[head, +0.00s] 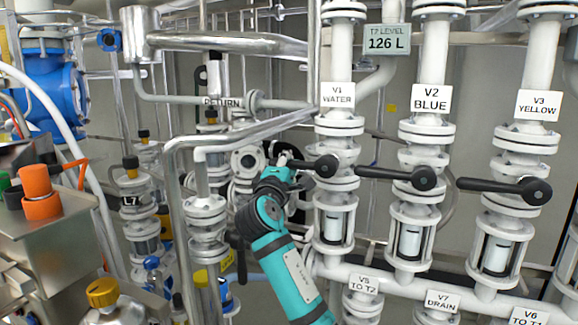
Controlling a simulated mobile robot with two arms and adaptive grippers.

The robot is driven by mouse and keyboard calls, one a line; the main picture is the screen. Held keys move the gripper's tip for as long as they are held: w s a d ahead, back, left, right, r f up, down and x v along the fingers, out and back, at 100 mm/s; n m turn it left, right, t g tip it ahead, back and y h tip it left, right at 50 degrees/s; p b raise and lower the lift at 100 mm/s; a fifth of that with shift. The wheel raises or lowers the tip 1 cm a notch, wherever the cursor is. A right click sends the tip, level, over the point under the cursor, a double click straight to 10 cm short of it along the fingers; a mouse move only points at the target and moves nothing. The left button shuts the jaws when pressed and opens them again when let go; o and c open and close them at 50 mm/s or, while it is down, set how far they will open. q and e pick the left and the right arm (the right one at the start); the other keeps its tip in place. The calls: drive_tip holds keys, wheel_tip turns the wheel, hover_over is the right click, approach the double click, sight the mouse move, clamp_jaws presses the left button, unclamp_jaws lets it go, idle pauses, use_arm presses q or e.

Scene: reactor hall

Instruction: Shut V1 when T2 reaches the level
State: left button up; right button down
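Valve V1 (338,125) stands on a white vertical pipe under a sign reading "V1 WATER". Its black lever (325,166) points left, across the pipe, like the levers of V2 and V3. The level display (387,40) reads 126 L; its tank label is small and reads like T2. My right gripper (288,163), on a teal arm from below, is at the left end of the V1 lever. The fingers are small and partly hidden, so I cannot tell if they grip the lever. My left gripper is not in view.
V2 (431,100) with its lever (424,178) and V3 (539,106) with its lever (535,190) stand to the right. A bent metal pipe (240,135) runs close left of my arm.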

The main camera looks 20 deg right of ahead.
drive_tip(key=shift+a+r, duration=0.15)
drive_tip(key=shift+a, duration=0.1)
drive_tip(key=c, duration=1.8)
unclamp_jaws()
drive_tip(key=shift+s, duration=0.1)
drive_tip(key=o, duration=0.7)
drive_tip(key=shift+s+a+r, duration=0.3)
drive_tip(key=shift+s+a, duration=0.05)
drive_tip(key=shift+s, duration=0.05)
drive_tip(key=shift+c, duration=0.2)
drive_tip(key=shift+d+f, duration=0.1)
drive_tip(key=shift+w+d, duration=0.1)
drive_tip(key=shift+f, duration=0.15)
drive_tip(key=v, duration=1.2)
